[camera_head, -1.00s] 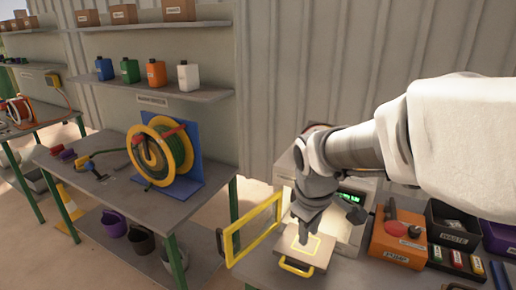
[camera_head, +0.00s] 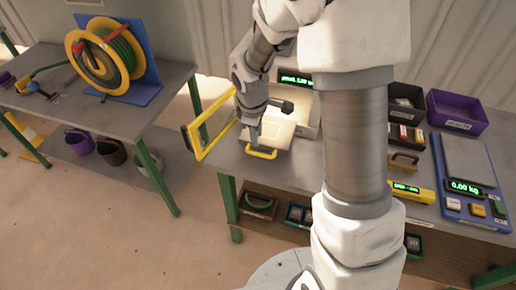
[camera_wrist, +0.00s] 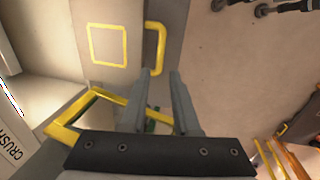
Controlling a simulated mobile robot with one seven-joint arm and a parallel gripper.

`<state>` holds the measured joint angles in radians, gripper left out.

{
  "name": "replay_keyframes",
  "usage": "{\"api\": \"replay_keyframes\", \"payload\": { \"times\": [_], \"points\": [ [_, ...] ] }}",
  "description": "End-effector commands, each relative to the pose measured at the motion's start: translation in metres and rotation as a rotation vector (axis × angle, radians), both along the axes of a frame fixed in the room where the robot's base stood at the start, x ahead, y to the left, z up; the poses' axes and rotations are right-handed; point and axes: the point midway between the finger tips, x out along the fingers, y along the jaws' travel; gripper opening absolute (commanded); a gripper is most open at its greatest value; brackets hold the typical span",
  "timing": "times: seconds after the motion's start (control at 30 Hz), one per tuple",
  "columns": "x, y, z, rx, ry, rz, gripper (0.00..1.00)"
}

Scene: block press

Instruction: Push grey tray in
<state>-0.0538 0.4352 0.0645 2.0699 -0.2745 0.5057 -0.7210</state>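The grey tray (camera_head: 279,134) sticks out of the front of the press (camera_head: 302,107), with a yellow handle (camera_head: 262,154) on its front edge. In the wrist view the tray's top (camera_wrist: 107,66) has a yellow square outline and nothing on it. The handle (camera_wrist: 160,44) shows there just beyond my fingertips. My gripper (camera_head: 252,139) points down at the tray's front left, close to the handle. In the wrist view my gripper (camera_wrist: 162,74) has its two fingers apart with nothing between them. I cannot tell whether a finger touches the handle.
The press's yellow-framed door (camera_head: 203,137) stands open to the left of my gripper, and its frame (camera_wrist: 66,131) is close in the wrist view. Bins, a yellow device and a blue scale (camera_head: 462,178) occupy the bench at right. Floor in front is clear.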

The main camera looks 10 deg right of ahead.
Motion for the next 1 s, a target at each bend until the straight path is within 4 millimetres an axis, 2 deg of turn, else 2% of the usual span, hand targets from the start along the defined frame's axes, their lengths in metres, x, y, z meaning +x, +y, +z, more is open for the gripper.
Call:
{"api": "replay_keyframes", "payload": {
  "times": [0.03,0.2,0.5,0.67,0.93,1.0],
  "points": [
    [0.001,-0.001,-0.011,-0.001,0.005,0.000,0.30],
    [0.005,-0.003,-0.042,-0.001,0.005,0.001,0.30],
    [0.012,-0.007,-0.079,0.000,0.001,0.000,0.30],
    [0.014,-0.008,-0.087,0.000,0.000,0.000,0.30],
    [0.014,-0.008,-0.087,0.000,-0.001,0.000,0.30],
    [0.014,-0.008,-0.087,0.000,-0.001,0.000,0.19]
  ]
}}
